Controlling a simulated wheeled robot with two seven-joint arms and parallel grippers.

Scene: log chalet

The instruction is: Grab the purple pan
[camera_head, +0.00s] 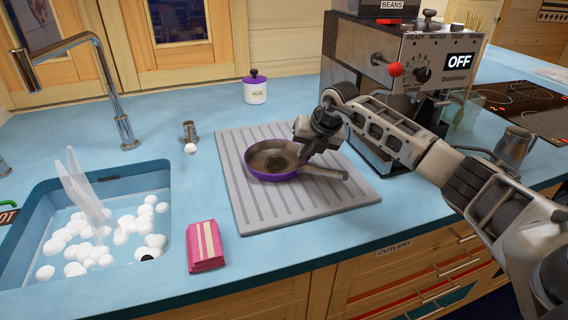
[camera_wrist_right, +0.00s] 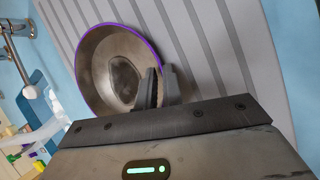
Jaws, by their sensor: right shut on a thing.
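The purple pan (camera_head: 265,174) lies on the grey ribbed drainboard, its dark inside facing up and its handle pointing right. It also shows in the right wrist view (camera_wrist_right: 112,70), with its purple rim and worn base. My right gripper (camera_head: 303,150) comes down from above at the pan's right side. In the right wrist view its fingers (camera_wrist_right: 158,88) are shut on the pan's rim, near the handle side. The gripper body hides part of the rim. My left gripper is not in view.
The drainboard (camera_head: 250,216) sits on a blue counter. A sink (camera_head: 22,230) with foam is at left. A pink packet (camera_head: 205,246) lies in front, a white pot (camera_head: 255,92) behind. A coffee machine (camera_head: 355,70) stands close behind my right arm. A metal jug (camera_head: 514,143) is at right.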

